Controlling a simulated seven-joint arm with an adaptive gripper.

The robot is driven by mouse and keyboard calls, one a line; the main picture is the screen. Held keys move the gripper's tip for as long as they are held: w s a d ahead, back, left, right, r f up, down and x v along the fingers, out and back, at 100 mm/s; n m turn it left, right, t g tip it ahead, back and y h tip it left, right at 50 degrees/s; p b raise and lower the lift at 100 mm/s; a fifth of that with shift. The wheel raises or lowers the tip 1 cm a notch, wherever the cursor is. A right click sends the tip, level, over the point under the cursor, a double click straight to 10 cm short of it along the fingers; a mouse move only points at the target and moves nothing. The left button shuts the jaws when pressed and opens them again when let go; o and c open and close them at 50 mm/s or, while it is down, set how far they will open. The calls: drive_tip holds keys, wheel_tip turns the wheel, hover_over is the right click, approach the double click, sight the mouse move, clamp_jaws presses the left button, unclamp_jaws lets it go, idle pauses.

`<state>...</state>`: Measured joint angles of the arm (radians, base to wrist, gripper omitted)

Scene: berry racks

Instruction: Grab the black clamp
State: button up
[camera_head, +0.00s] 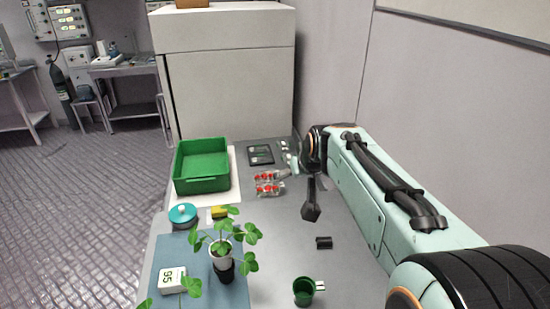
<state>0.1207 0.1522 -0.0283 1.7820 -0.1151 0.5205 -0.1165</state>
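A small black object, which looks like the black clamp (323,242), lies on the grey table in the head view, right of the plant and behind the green mug. My gripper (311,214) hangs from the arm's end, pointing down above the table. In the picture it is above and slightly left of the clamp, with a clear gap between them. It is small and dark here, so I cannot tell whether its fingers are open or shut. Nothing is visible in it.
A potted plant (221,254) stands on a blue mat (238,293) at front left. A green mug (304,291) is in front of the clamp. A green bin (203,184), a clear box of red berries (266,183) and a black tablet-like device (260,154) are farther back.

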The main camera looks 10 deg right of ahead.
drive_tip(key=w+d+f+m, duration=0.1)
drive_tip(key=w+d+f, duration=0.5)
drive_tip(key=w+f, duration=0.25)
drive_tip(key=m+g, duration=0.1)
drive_tip(key=g, duration=0.3)
hover_over(325, 239)
drive_tip(key=s, duration=0.2)
drive_tip(key=shift+h, duration=0.3)
drive_tip(key=f, duration=1.8)
drive_tip(key=shift+s+a+f, duration=0.1)
drive_tip(key=shift+a+f, duration=0.15)
drive_tip(key=x, duration=0.6)
drive_tip(key=shift+c, duration=0.3)
drive_tip(key=c, duration=0.8)
